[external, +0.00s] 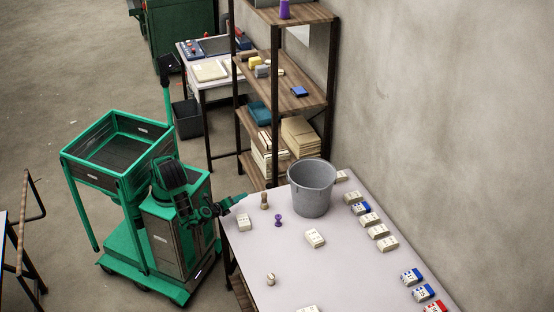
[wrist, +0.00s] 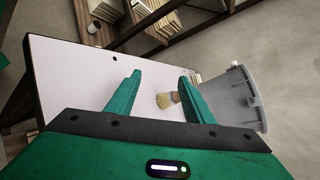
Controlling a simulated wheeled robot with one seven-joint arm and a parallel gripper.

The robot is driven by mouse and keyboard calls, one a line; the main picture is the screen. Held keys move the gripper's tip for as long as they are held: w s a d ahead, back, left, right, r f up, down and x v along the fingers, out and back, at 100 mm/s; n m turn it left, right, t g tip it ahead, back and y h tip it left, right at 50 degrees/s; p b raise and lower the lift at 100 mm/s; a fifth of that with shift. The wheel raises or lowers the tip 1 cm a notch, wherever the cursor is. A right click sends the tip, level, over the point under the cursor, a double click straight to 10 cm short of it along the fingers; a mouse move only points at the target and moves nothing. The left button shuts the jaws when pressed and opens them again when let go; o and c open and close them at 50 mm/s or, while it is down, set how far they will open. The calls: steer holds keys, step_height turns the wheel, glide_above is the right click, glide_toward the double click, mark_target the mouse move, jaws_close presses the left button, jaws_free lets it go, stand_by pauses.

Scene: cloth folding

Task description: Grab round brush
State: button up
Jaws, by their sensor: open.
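The round brush (external: 264,201) is a small tan and brown piece standing near the table's left edge, left of the grey bucket. In the wrist view the brush (wrist: 166,100) shows pale yellow bristles and a brownish part, seen between my two fingers and close to the right one, which may hide some of it. My gripper (external: 240,199) is at the table's left edge, just left of the brush. In the wrist view my gripper (wrist: 160,78) is open, with nothing held between its green fingers.
A grey bucket (external: 312,190) stands just right of the brush. A purple piece (external: 278,220) and a white block (external: 243,222) are close by on the white table (external: 345,270). More blocks line the wall side. A wooden shelf (external: 290,92) rises behind.

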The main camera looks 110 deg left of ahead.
mark_target(263, 197)
steer(key=w+m+t, duration=0.2)
steer(key=m, duration=0.1)
steer(key=w+m+t, duration=0.2)
steer(key=m, duration=0.2)
steer(key=w+m+t, duration=0.1)
steer(key=w+m, duration=0.1)
steer(key=m, duration=0.2)
steer(key=shift+a+r+t+y, duration=0.1)
steer(key=shift+a+t+y, duration=0.3)
steer(key=shift+w+d+m+t, duration=0.1)
steer(key=shift+w+m+t, duration=0.4)
steer(key=shift+m, duration=0.3)
steer(key=shift+w, duration=0.1)
steer(key=x, duration=0.6)
steer(key=shift+w+a, duration=0.1)
steer(key=shift+a, duration=0.15)
steer(key=shift+s+x, duration=0.15)
steer(key=shift+x, duration=1.2)
steer(key=shift+s+x, duration=0.15)
steer(key=shift+x, duration=1.15)
steer(key=shift+a, duration=0.2)
steer(key=c, duration=1.1)
